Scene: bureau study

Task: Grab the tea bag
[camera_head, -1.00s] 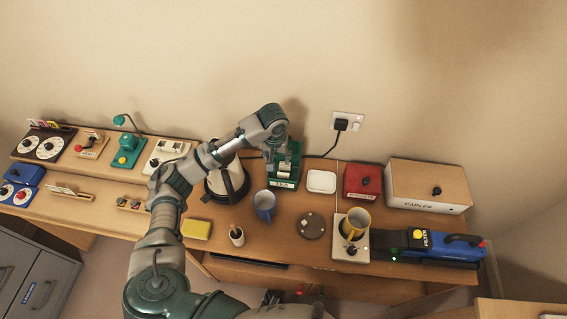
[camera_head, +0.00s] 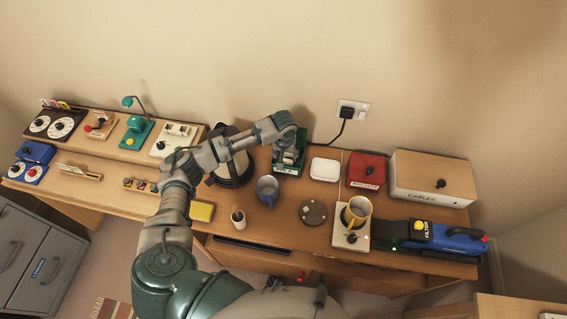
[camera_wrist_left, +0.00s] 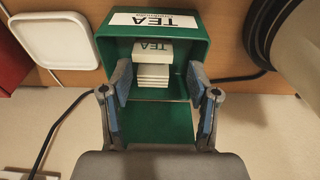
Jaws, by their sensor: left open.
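A green tea box (camera_head: 288,168) stands at the back of the desk against the wall. In the left wrist view the box (camera_wrist_left: 150,122) has a white TEA label and an open front. A short stack of white tea bags (camera_wrist_left: 153,72) lies inside; the top one, also marked TEA, sits higher than the rest. My left gripper (camera_head: 287,151) is at the box; in the left wrist view its open fingers (camera_wrist_left: 158,76) stand on either side of the stack with a gap to each side. Nothing is between the pads in their grip. My right gripper does not show.
A kettle-like dark and white vessel (camera_head: 233,166) stands close left of the box. A white square pad (camera_head: 324,169) and a red box (camera_head: 366,170) are to the right.

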